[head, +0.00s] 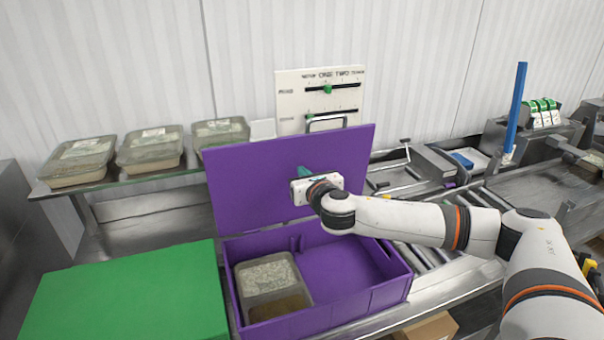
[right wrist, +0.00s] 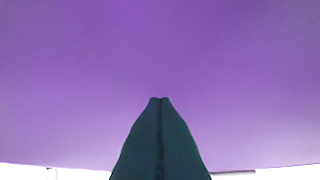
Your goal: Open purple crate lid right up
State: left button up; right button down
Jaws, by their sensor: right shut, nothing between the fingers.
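The purple crate (head: 372,300) stands on the metal counter. Its purple lid (head: 240,180) is raised at the back and stands close to upright, leaning back a little. A clear tray (head: 262,272) with pale and brown contents sits in the left part of the crate; the right part looks empty. My right gripper (head: 304,171) is in front of the inner face of the lid, with its green fingers towards it. In the right wrist view the shut fingers (right wrist: 160,100) point at the lid (right wrist: 160,50), which fills most of the picture. I cannot tell whether they touch it. My left gripper is not in view.
A green box (head: 130,295) stands left of the crate. Several lidded trays (head: 152,149) stand on a shelf at the back left. A white panel with sliders (head: 290,95) is behind the lid. A roller conveyor (head: 432,254) and a blue post (head: 517,105) are at right.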

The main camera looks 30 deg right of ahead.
aim_at(296, 162)
jog(key=shift+r+p+x, duration=0.25)
jog(key=shift+x, duration=1.25)
jog(key=shift+r+p+x, duration=0.2)
jog(key=shift+p+x, duration=0.05)
jog(key=shift+x, duration=3.5)
jog(key=shift+r, duration=0.1)
jog(key=p+v, duration=0.1)
jog(key=v, duration=0.2)
jog(key=f+p+v, duration=0.1)
jog(key=v, duration=0.2)
jog(key=p+v, duration=0.1)
jog(key=v, duration=0.2)
jog(key=shift+s+a+f+p, duration=0.1)
jog(key=shift+s+f+p, duration=0.1)
jog(key=shift+s+p, duration=0.25)
jog(key=shift+a+f, duration=0.1)
